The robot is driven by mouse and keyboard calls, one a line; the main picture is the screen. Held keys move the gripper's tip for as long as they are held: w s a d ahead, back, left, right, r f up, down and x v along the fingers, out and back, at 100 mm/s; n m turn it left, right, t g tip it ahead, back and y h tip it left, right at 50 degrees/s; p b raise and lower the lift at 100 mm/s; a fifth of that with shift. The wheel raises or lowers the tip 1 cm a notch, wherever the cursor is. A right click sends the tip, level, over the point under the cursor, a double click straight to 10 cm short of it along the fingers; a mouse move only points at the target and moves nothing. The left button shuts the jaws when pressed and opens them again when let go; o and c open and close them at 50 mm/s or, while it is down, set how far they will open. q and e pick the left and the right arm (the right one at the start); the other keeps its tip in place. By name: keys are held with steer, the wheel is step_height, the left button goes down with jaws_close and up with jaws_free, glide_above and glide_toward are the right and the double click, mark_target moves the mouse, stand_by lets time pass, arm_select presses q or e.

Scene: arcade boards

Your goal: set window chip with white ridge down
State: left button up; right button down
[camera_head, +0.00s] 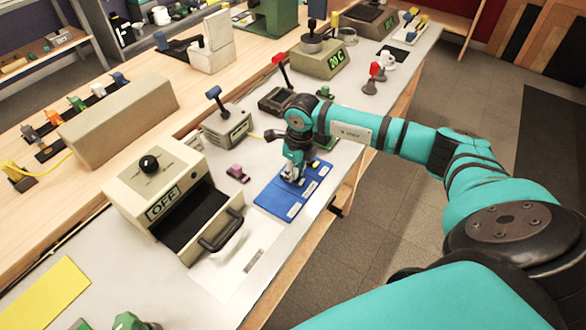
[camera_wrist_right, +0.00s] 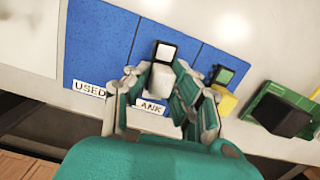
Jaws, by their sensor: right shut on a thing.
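Labels on the mat read "USED" (camera_wrist_right: 89,89) and a partly covered "ANK" (camera_wrist_right: 151,107). Whether the chip touches the mat I cannot tell. In the head view the right gripper (camera_head: 292,174) is low over the blue mat (camera_head: 270,199) and mostly covers the chip.
A yellow chip with a green window (camera_wrist_right: 223,84) is on the mat's right section, close to the gripper. A green holder with a black block (camera_wrist_right: 285,112) is beyond it. A pink piece (camera_head: 237,172) and the "OFF" machine (camera_head: 165,180) stand left of the mat.

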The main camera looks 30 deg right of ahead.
mark_target(297, 179)
steer(key=c, duration=1.1)
jaws_free()
step_height(297, 179, up, 12)
steer(key=s+b, duration=0.1)
steer(key=b, duration=0.1)
steer(key=shift+s+d, duration=0.15)
steer(key=shift+d, duration=0.15)
